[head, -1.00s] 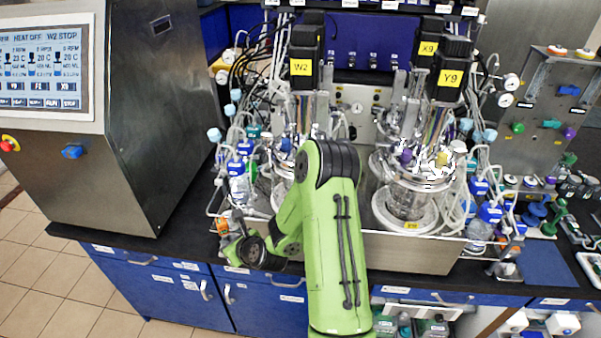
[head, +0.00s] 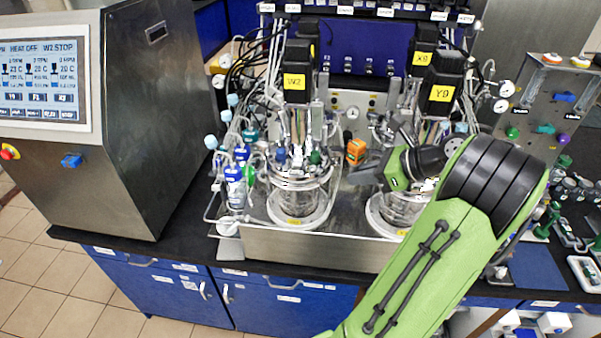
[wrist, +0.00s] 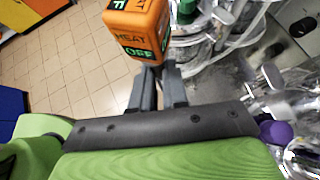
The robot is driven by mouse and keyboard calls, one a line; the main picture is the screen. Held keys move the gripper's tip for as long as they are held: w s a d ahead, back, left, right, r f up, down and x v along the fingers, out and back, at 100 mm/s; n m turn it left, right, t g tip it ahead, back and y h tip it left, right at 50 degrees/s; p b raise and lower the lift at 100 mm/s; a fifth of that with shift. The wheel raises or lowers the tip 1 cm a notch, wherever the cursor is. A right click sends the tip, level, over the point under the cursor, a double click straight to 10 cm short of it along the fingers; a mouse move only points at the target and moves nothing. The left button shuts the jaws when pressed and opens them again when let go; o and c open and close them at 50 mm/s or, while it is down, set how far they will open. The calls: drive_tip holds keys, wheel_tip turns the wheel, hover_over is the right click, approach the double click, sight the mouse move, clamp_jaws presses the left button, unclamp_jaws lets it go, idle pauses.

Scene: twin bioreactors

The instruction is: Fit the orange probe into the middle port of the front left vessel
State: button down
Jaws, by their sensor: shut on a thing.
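My gripper (head: 366,172) is shut on an orange block (head: 355,151) with dark labels, held in the air between the two front vessels. In the wrist view my gripper (wrist: 158,82) grips this orange block (wrist: 138,30), whose labels read "HEAT" and "OFF". Any probe shaft below the block is not clear. The front left vessel (head: 296,203), under the motor labelled W2 (head: 297,82), stands left of my gripper. Its metal lid carries several fittings, including a green cap (head: 316,157). The middle port cannot be told apart. The orange block is apart from the lid.
The front right vessel (head: 390,213) under motor Y9 (head: 441,94) is partly hidden by my arm. Bottles with blue caps (head: 235,173) and tubing crowd the left side. A steel tray (head: 320,247) holds the vessels. A purple cap (wrist: 275,132) is close to my wrist.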

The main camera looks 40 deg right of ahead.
drive_tip(key=s+d, duration=0.2)
drive_tip(key=s, duration=0.1)
drive_tip(key=b, duration=0.3)
hover_over(292, 165)
drive_tip(key=s+d, duration=0.1)
drive_tip(key=s, duration=0.2)
drive_tip(key=shift+r, duration=0.25)
drive_tip(key=shift+w+f+b, duration=0.25)
drive_tip(key=shift+f+b, duration=0.25)
drive_tip(key=shift+f, duration=0.35)
drive_tip(key=shift+s+d+r, duration=0.1)
drive_tip(key=shift+d, duration=0.05)
drive_tip(key=shift+f, duration=0.6)
drive_tip(key=c, duration=1.4)
unclamp_jaws()
drive_tip(key=shift+f, duration=0.15)
